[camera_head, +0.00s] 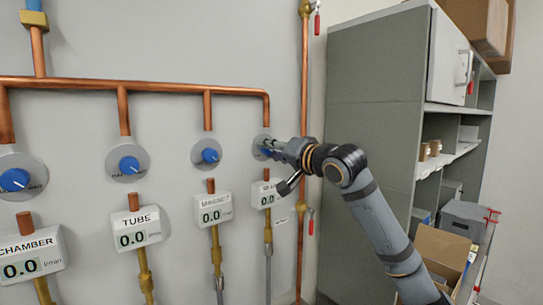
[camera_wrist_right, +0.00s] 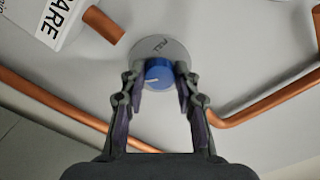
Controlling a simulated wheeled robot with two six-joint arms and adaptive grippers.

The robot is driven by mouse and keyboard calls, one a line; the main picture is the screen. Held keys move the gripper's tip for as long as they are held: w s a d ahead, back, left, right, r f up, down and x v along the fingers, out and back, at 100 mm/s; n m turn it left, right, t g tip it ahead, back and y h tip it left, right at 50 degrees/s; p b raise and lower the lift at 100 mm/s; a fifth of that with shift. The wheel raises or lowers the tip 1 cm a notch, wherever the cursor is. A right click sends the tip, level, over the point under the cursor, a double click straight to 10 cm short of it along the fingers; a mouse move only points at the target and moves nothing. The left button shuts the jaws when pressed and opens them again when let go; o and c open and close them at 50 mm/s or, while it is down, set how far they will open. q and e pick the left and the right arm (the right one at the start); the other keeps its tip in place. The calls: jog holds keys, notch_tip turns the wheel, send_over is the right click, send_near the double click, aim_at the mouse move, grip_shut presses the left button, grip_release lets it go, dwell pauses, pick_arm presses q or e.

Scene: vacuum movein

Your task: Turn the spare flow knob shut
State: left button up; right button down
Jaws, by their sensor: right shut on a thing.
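The spare flow knob is a blue knob (camera_wrist_right: 158,74) with a white pointer line, on a round grey dial plate on the wall. In the head view it is the rightmost of the row, and my right gripper (camera_head: 276,148) partly hides it. My right gripper also shows in the right wrist view (camera_wrist_right: 159,82), with its two fingers shut on opposite sides of the knob. The spare display (camera_head: 266,194) below the knob reads 0.0, and its label is partly covered by my arm. My left gripper is not in view.
Three more blue knobs sit to the left: magnet (camera_head: 210,155), tube (camera_head: 130,165) and chamber (camera_head: 15,180). A copper pipe (camera_head: 160,85) runs above them. A vertical copper pipe (camera_head: 304,70) and a grey cabinet (camera_head: 375,110) stand at the right. An open cardboard box (camera_head: 440,250) is at lower right.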

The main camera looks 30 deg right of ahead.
jog(key=shift+f+m+b, duration=0.2)
jog(key=shift+m+b, duration=0.15)
jog(key=shift+m, duration=0.55)
jog(key=c, duration=1.1)
grip_release()
jog(key=shift+o, duration=0.6)
jog(key=shift+r, duration=0.1)
jog(key=shift+r, duration=0.1)
